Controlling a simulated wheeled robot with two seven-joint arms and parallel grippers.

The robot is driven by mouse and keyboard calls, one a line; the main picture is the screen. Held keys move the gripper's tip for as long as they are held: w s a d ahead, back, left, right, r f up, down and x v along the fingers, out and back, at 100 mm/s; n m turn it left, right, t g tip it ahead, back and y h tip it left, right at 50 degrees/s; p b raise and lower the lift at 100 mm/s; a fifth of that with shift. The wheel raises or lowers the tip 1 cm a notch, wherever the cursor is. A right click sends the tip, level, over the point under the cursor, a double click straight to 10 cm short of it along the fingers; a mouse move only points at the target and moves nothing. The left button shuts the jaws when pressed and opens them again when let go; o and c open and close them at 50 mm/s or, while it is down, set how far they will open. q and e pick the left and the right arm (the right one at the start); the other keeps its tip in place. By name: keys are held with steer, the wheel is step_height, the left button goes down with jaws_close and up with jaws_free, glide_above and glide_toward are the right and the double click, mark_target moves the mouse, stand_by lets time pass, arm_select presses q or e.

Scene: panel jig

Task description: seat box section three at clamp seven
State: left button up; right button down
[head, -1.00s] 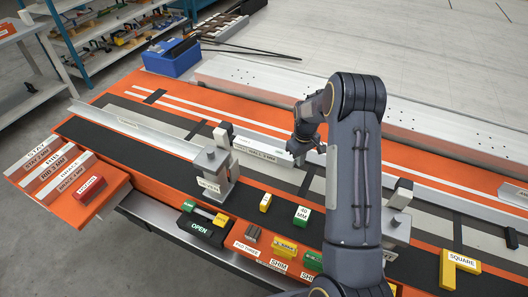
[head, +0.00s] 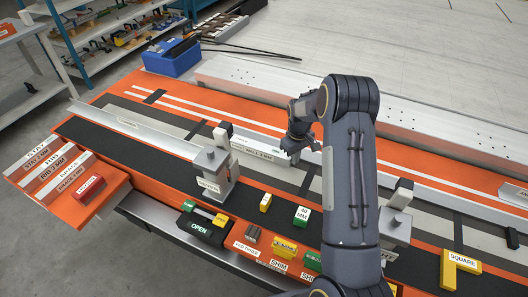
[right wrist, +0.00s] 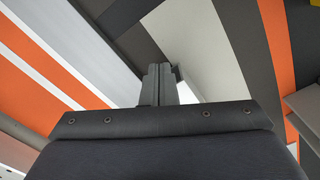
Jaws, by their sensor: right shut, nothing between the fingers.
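A pale box section (head: 262,151) with a printed label, too small to read surely, lies along the orange jig table, from the left clamp towards my right gripper. The left clamp (head: 214,175) is a grey block with an upright post; its label is not clearly readable. A second clamp (head: 396,222) stands to the right, partly behind my right arm. My right gripper (head: 291,152) is shut and empty, at the right part of the labelled section; I cannot tell if they touch. Its closed fingers also show in the right wrist view (right wrist: 159,84). My left gripper is out of view.
At the front edge are a green-and-black block marked OPEN (head: 205,224), a green 40 MM block (head: 302,216), yellow shims (head: 284,248) and a yellow square (head: 458,268). A long pale beam (head: 270,90) lies behind.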

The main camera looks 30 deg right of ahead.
stand_by(0.4)
steer(key=shift+s+d, duration=0.6)
steer(key=shift+s, duration=0.15)
step_height(320, 180, up, 8)
steer(key=p, duration=0.4)
stand_by(0.3)
stand_by(0.4)
